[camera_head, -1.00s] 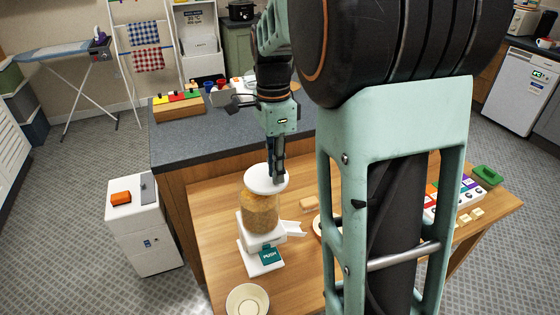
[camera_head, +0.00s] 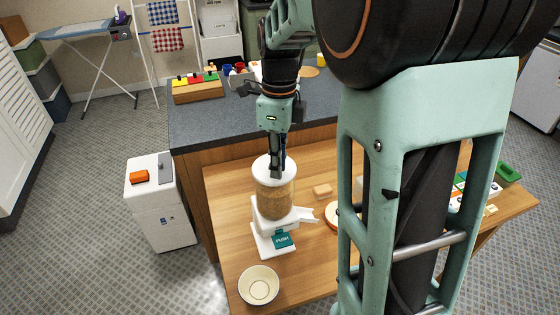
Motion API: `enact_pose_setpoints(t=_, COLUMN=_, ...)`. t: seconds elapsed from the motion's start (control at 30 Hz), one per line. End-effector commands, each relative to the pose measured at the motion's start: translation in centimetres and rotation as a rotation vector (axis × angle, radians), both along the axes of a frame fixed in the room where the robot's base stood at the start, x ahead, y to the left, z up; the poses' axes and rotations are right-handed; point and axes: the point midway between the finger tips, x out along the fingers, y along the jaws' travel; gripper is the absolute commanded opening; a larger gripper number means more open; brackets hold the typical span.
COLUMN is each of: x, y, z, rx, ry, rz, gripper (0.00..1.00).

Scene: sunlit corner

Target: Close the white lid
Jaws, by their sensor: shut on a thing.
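The white lid (camera_head: 261,168) is a round disc at the top of a clear jar (camera_head: 275,202) filled with tan, grainy contents. The jar stands on a white dispenser base (camera_head: 267,239) with a teal "PUSH" tab, on the wooden table. My gripper (camera_head: 276,173) points down over the middle of the lid, its fingers close together. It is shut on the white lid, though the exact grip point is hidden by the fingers. I cannot tell whether the lid's rim is fully seated on the jar.
A cream bowl (camera_head: 259,287) stands on the wooden table (camera_head: 230,235) in front of the dispenser. The dark counter (camera_head: 215,125) is behind. A white cabinet (camera_head: 158,215) stands left of the table. My arm hides much of the right side.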

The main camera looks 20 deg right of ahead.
Motion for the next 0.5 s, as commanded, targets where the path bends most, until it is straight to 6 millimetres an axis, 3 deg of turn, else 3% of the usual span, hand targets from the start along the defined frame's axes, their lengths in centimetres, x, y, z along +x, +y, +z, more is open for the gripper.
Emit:
enact_pose_setpoints(t=0.37, x=0.09, y=0.13, z=0.13, rx=0.003, ry=-0.003, rz=-0.004, gripper=0.00)
enact_pose_setpoints(t=0.4, x=0.08, y=0.14, z=0.13, rx=0.003, ry=-0.003, rz=-0.004, gripper=0.18)
enact_pose_setpoints(t=0.5, x=0.06, y=0.11, z=0.10, rx=0.002, ry=-0.002, rz=-0.003, gripper=0.29)
